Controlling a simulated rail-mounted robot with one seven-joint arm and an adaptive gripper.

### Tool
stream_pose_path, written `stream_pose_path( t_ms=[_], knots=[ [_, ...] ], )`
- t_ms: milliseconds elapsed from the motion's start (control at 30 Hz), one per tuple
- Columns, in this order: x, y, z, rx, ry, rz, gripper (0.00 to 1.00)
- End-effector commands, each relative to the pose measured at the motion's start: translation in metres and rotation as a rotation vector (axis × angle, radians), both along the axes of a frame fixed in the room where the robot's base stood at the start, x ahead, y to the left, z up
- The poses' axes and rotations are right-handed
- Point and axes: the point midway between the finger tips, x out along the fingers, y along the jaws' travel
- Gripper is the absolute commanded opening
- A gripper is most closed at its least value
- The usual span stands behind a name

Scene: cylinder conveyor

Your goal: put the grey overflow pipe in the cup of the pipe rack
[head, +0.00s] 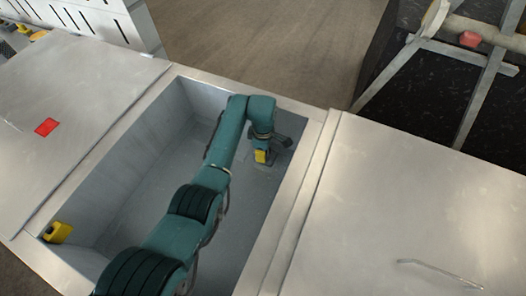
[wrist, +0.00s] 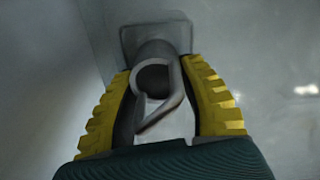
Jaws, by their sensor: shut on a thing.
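My gripper (head: 262,157) is down inside the basin, near its far right corner in the head view. In the wrist view, its yellow-padded fingers (wrist: 157,70) are shut on the grey overflow pipe (wrist: 152,77). The pipe's round open end faces the camera, and a bent flat strip runs from its rim toward the palm. The pipe's far end meets or lies in front of a square grey plate (wrist: 127,38) with rounded corners. I cannot tell whether it is seated there. In the head view, my arm and gripper hide the pipe. I cannot make out the rack's cup for certain.
The grey basin (head: 140,215) has raised metal walls close around the gripper. A yellow object (head: 58,232) sits at its near left corner. A bent thin rod (head: 440,271) lies on the right worktop (head: 420,200). The left worktop (head: 75,85) carries a red patch (head: 47,127).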

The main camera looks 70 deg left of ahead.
Motion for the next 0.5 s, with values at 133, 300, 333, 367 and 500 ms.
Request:
stream_pose_path(
  t_ms=[133,300,333,367,500],
  knots=[
    [-0.0004,-0.0006,-0.0031,-0.002,0.001,0.0,0.55],
    [-0.0004,-0.0007,-0.0031,-0.002,0.001,0.0,0.64],
    [-0.0004,-0.0007,-0.0031,-0.002,0.001,0.0,0.64],
    [-0.0004,-0.0006,-0.003,-0.002,0.001,0.0,0.64],
    [-0.0002,-0.0003,0.0012,-0.001,0.001,0.0,0.64]
  ],
)
